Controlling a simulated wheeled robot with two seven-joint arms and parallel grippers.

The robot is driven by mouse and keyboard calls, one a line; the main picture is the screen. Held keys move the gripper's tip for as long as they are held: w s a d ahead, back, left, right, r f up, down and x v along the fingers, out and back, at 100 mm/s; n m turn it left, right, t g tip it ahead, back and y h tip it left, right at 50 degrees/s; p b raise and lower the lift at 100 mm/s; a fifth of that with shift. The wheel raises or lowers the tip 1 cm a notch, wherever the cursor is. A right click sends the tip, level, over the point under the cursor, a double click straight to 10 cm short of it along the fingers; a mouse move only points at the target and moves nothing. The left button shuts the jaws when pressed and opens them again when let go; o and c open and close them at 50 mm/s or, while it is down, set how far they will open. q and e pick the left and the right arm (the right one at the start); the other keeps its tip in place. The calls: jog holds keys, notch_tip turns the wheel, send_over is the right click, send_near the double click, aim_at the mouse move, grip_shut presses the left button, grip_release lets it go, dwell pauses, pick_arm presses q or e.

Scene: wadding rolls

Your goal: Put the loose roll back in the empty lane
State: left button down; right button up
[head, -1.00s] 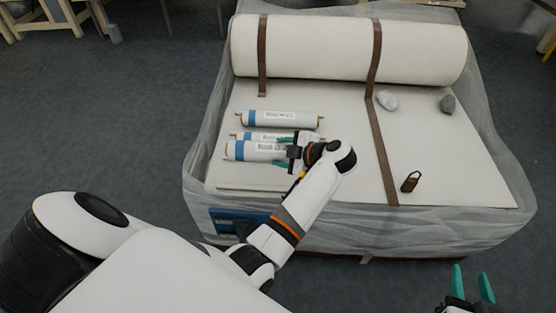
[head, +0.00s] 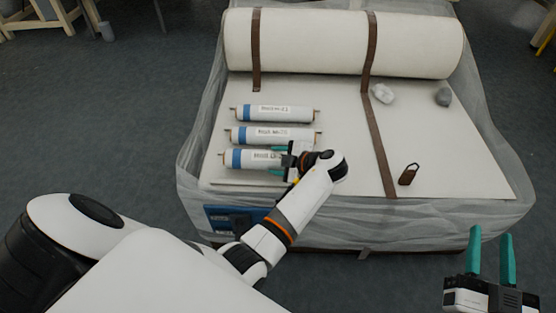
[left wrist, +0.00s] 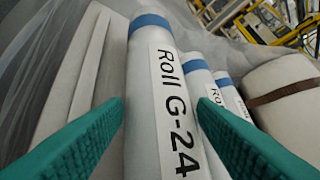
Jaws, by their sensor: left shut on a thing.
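Three white rolls with blue bands and printed labels lie roughly parallel at the left of the pale top: a far roll (head: 275,113), a middle roll (head: 270,134) and a near roll (head: 248,158). The near one reads "Roll G-24" in the left wrist view (left wrist: 165,100). My left gripper (head: 281,155) is shut on Roll G-24 near its right end, its green fingers on either side. I cannot tell whether that roll touches the surface. No lane markings can be made out. My right gripper (head: 491,250) is open and empty at the lower right, off the front edge.
A large cream roll (head: 340,42) with brown straps (head: 380,150) lies across the back. A white stone (head: 383,93), a grey stone (head: 443,95) and a brown padlock (head: 408,174) sit on the right. Translucent wrap (head: 440,222) surrounds the edges. The surface between rolls and padlock is partly clear.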

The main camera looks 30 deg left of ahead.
jog(key=shift+s+r+t, duration=0.1)
jog(key=shift+r+t, duration=0.2)
jog(key=shift+r, duration=0.1)
pick_arm(q)
jog(key=shift+f+b, duration=0.3)
jog(key=shift+b, duration=0.1)
jog(key=shift+f, duration=0.2)
jog(key=c, duration=0.6)
grip_release()
pick_arm(e)
jog(key=r+t, duration=0.1)
jog(key=s+r+t+y, duration=0.1)
jog(key=r, duration=0.1)
jog(key=shift+s+a+r+t, duration=0.15)
jog(key=shift+r+t, duration=0.1)
jog(key=shift+t, duration=0.05)
